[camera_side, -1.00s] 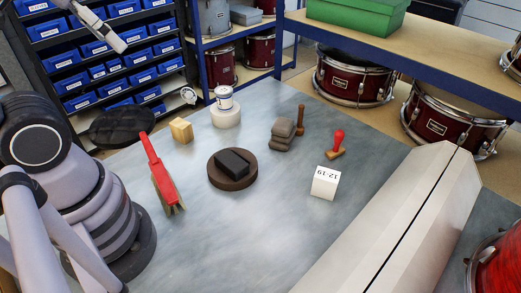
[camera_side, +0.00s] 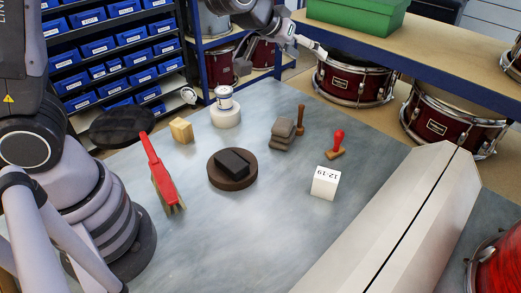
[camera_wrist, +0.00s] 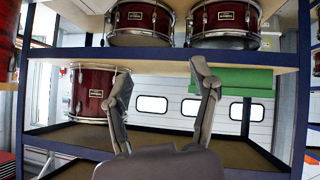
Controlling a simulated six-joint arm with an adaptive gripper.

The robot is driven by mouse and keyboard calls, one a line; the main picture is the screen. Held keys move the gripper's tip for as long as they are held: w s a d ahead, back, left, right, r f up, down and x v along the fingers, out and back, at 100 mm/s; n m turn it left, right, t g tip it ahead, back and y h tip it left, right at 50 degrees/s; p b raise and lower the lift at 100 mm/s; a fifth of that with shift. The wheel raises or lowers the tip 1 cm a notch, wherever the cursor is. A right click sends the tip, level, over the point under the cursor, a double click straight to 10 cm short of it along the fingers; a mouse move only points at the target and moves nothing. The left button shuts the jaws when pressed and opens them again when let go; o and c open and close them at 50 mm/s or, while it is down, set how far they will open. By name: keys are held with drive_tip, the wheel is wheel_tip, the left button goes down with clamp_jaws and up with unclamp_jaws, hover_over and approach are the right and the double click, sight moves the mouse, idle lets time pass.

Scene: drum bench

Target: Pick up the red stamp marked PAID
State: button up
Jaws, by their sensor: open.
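The red stamp (camera_side: 338,137) stands upright on the bench at the right in the side view, with a red knob handle and a tan wooden base. No PAID marking can be read at this size. My gripper (camera_side: 281,58) is high at the top middle, above and behind the objects, apart from the stamp and to its upper left. In the wrist view my gripper (camera_wrist: 163,75) has its two fingers spread wide with nothing between them. The stamp does not show in the wrist view, which faces shelves and drums.
A shelf (camera_side: 425,58) crosses behind.

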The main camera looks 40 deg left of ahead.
drive_tip(key=w+d+f+n+t+y, duration=0.1)
drive_tip(key=w+d+f, duration=0.2)
drive_tip(key=f, duration=0.4)
drive_tip(key=w+d+f+t+y, duration=0.1)
drive_tip(key=w+d+f, duration=0.1)
drive_tip(key=f, duration=0.5)
drive_tip(key=t+y, duration=0.2)
drive_tip(key=y, duration=0.1)
approach(337, 138)
drive_tip(key=x, duration=0.5)
drive_tip(key=shift+w+f, duration=0.25)
drive_tip(key=shift+f, duration=0.15)
drive_tip(key=x, duration=0.5)
drive_tip(key=shift+w+a+r, duration=0.1)
drive_tip(key=shift+w, duration=0.35)
clamp_jaws()
